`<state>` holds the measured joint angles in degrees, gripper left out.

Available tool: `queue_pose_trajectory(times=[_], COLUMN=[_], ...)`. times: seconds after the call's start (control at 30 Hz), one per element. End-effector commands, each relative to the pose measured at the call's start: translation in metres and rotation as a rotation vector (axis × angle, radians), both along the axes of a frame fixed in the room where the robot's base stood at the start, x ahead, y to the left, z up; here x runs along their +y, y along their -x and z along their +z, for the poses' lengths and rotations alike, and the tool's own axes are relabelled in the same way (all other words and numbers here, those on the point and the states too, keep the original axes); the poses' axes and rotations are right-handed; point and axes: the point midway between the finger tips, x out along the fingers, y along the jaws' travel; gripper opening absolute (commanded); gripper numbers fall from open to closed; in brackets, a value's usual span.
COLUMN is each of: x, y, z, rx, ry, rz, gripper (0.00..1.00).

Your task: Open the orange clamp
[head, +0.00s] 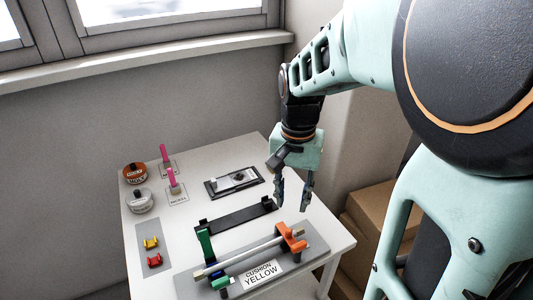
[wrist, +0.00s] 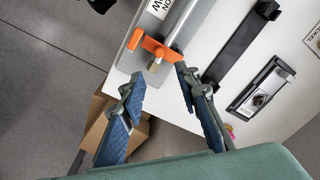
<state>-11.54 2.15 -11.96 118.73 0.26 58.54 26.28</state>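The orange clamp (head: 291,238) sits at the right end of a grey fixture board and wraps around a metal tube (head: 248,248). In the wrist view the orange clamp (wrist: 153,48) lies just beyond my fingertips, across the tube (wrist: 184,22). I cannot tell whether its latch is fastened. My gripper (head: 292,207) points down above the table's right side, behind the clamp in the head view. Its two fingers (wrist: 154,78) are apart with nothing between them. They do not appear to touch the clamp.
A green clamp (head: 206,247) holds the tube's left end. A "CUSHION YELLOW" label (head: 262,274) lies in front. A black bracket (head: 236,217) and a dark tray (head: 234,180) lie behind. Yellow and red cushions (head: 151,243), small jars (head: 139,201) and pink-topped items (head: 172,182) stand left. Cardboard boxes (head: 372,214) stand right.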

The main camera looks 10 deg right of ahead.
Motion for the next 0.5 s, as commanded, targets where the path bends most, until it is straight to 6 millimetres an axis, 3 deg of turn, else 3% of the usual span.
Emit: queue_pose_trajectory(times=[0.17, 0.5], x=[0.003, 0.002], y=[0.005, 0.005], z=[-0.017, -0.08], rx=[0.018, 0.017], ry=[-0.006, -0.004], rz=[-0.005, -0.004], gripper=[0.3, 0.3])
